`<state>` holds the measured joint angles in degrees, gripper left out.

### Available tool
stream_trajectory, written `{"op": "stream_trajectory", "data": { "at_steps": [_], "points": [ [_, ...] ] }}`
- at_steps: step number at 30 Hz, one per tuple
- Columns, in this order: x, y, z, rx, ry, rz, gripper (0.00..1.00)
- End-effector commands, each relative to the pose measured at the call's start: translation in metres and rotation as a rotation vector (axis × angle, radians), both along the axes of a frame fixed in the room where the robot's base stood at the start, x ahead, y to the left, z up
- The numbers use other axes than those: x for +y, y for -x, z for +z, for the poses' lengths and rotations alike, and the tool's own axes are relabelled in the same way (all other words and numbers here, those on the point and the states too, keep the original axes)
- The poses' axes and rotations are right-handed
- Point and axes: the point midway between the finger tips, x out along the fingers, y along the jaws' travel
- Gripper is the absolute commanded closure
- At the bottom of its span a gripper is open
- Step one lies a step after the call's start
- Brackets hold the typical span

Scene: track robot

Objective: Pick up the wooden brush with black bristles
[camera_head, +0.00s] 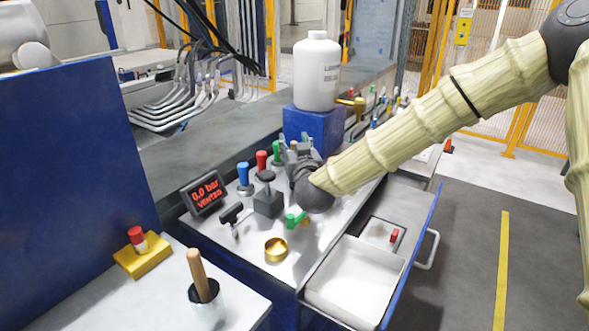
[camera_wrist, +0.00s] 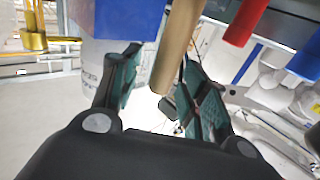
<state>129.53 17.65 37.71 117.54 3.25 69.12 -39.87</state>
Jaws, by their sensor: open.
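My gripper (camera_head: 295,155) is farther back, over the workbench beside the row of coloured handles, well away from that cup. In the wrist view my gripper (camera_wrist: 165,92) is open, its green-padded fingers spread apart. A tan, wood-coloured rod (camera_wrist: 177,45) reaches down between the fingers. Whether they touch it cannot be told. No bristles show on it.
A white bottle (camera_head: 317,72) stands on a blue block (camera_head: 315,124) behind my gripper. Blue (camera_head: 243,174), red (camera_head: 261,161) and green (camera_head: 277,150) handles stand close by. A brass cup (camera_head: 276,249) and a pressure display (camera_head: 205,194) are on the bench. An open drawer (camera_head: 352,282) juts out.

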Motion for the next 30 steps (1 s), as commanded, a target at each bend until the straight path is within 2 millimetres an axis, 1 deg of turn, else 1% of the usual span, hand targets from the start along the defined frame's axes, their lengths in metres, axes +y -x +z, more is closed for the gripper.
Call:
{"op": "stream_trajectory", "data": {
  "at_steps": [5,8,12,13,23,26,30],
  "points": [
    [0.0,0.0,-0.001,0.001,0.0,0.0,0.56],
    [0.0,0.0,-0.001,0.001,0.0,0.0,0.72],
    [0.0,0.0,-0.001,0.001,0.0,0.0,0.97],
    [0.0,0.0,-0.001,0.001,0.0,0.0,1.0],
    [0.0,0.0,0.001,0.0,0.0,0.0,1.0],
    [0.0,0.0,0.007,-0.001,0.0,0.001,1.0],
    [0.0,0.0,0.023,-0.002,0.001,0.001,1.0]
  ]
}}
